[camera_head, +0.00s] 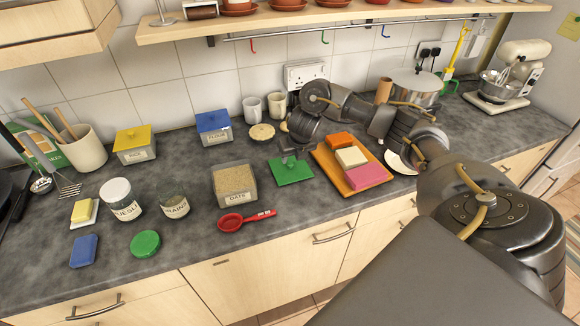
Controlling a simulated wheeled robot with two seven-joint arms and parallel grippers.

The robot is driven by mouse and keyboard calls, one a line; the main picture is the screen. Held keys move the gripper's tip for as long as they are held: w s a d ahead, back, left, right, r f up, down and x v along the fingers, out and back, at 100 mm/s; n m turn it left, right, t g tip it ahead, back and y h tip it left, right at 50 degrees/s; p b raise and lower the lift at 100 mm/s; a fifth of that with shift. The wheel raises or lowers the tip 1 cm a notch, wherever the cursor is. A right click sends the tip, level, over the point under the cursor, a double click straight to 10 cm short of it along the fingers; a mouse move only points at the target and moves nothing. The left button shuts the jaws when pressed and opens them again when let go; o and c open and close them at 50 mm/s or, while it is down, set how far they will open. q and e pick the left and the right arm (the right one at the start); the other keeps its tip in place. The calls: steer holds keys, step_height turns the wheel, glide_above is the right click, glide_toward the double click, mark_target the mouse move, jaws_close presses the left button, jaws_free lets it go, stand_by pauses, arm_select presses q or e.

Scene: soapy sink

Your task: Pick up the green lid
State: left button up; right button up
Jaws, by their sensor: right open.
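A square green lid (291,172) lies flat on the dark counter, right of the open OATS container (233,187). My right gripper (288,157) is open and points down right over this lid. Its fingers overlap the lid's middle in the picture, and I cannot tell whether they touch it. A round green lid (145,244) lies near the counter's front edge, below the glass jars, well away from the gripper. My left gripper is not in view.
An orange tray (339,177) with coloured blocks stands close right of the square lid. A red measuring spoon (236,222) lies in front of the OATS container. A blue-lidded box (214,127) and two mugs (276,104) stand behind. A shelf (300,22) hangs above.

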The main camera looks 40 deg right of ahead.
mark_target(290, 163)
steer(key=shift+f, duration=0.1)
steer(key=x, duration=0.4)
steer(key=shift+w+f+p, duration=0.25)
steer(key=shift+f+p, duration=0.1)
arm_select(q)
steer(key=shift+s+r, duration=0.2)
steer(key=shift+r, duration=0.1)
arm_select(e)
steer(key=shift+a, duration=0.1)
steer(key=shift+c, duration=0.3)
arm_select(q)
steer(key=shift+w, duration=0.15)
arm_select(e)
jaws_close()
